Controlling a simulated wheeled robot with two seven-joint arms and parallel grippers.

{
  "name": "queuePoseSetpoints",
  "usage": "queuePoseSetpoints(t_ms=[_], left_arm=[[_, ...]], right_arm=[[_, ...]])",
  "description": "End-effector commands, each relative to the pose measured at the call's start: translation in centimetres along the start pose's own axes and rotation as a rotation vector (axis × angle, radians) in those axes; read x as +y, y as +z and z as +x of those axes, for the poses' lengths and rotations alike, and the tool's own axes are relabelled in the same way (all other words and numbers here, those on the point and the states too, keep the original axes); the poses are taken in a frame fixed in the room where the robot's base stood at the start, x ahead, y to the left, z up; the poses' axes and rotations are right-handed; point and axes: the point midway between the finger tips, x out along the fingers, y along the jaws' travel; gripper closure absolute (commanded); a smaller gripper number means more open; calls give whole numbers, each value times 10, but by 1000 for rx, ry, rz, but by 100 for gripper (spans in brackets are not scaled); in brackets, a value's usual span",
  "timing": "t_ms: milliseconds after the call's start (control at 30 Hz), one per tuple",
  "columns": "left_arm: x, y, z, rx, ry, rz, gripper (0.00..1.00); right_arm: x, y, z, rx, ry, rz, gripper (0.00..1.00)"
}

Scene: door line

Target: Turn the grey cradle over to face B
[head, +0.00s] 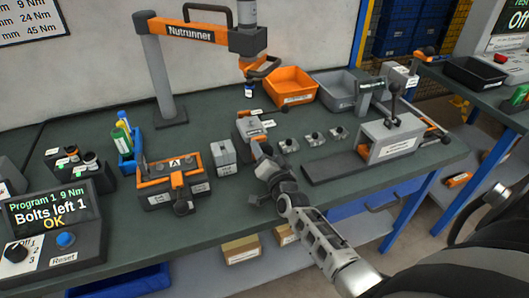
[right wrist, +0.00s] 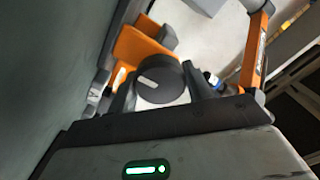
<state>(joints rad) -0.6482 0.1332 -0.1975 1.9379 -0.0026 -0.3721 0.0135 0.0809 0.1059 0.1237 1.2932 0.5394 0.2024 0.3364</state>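The cradle appears to be the grey fixture with an orange top (head: 172,166) at the bench's left middle; a plate marked A faces up. A dark round knob sits on its front. My right gripper (head: 264,158) is right of it, beside a small grey block with white labels (head: 248,126). In the right wrist view, my fingers (right wrist: 162,88) stand apart on either side of a dark round knob (right wrist: 160,78), with an orange part (right wrist: 138,44) behind. I cannot tell whether they touch it, or which fixture carries it. My left gripper is not in view.
The orange nutrunner arm (head: 190,32) hangs over the bench. A grey box (head: 222,158) stands between the cradle and my right gripper. An orange bin (head: 291,88) is behind; a grey fixture (head: 388,138) is at the right.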

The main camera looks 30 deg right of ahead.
Motion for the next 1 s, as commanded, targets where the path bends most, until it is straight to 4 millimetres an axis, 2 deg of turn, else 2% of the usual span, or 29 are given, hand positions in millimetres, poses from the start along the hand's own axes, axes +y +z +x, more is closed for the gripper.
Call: queuePoseSetpoints(t_ms=[33, 67, 100, 467, 667, 1000], left_arm=[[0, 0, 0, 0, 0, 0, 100], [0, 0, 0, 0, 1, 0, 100], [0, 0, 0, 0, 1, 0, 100], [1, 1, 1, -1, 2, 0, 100], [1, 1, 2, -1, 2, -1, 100], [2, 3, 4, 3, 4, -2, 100]], right_arm=[[1, 1, -1, -3, 2, -8, 39], [1, 1, -1, -3, 2, -7, 30], [1, 1, -1, -3, 2, -7, 28], [1, 1, -6, -1, 0, -2, 28], [2, 1, -41, -3, 3, -1, 28], [2, 2, -122, -4, 4, -4, 28]])
